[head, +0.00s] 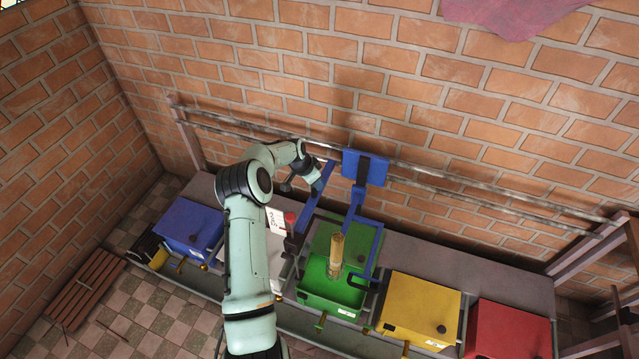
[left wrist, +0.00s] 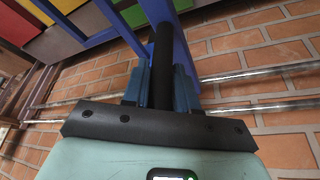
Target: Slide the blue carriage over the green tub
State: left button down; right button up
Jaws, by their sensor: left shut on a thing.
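The blue carriage (head: 365,168) hangs on the metal rails along the brick wall, with blue arms reaching down and forward. It also shows in the left wrist view (left wrist: 105,38). The green tub (head: 332,292) is open, in the middle of the row. A brass-coloured cylinder (head: 337,254) stands upright in line with its opening; I cannot tell how it joins the carriage. My left gripper (head: 314,181) is at the carriage's left side. In the left wrist view, its fingers (left wrist: 162,85) are shut on the carriage's dark bar (left wrist: 163,60). My right gripper is not in view.
A blue box (head: 189,227) is at the left, a yellow box (head: 421,306) and a red box (head: 508,331) at the right. The rails (head: 480,192) run clear to the right of the carriage. A white card (head: 278,222) stands by my left arm.

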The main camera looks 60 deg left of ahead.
pick_arm(q)
jog(key=shift+w, duration=0.1)
jog(key=c, duration=1)
grip_release()
jog(key=shift+o, duration=0.2)
jog(key=shift+r, duration=0.1)
jog(key=v, duration=1.3)
jog(key=shift+b, duration=0.4)
jog(key=shift+d, duration=0.15)
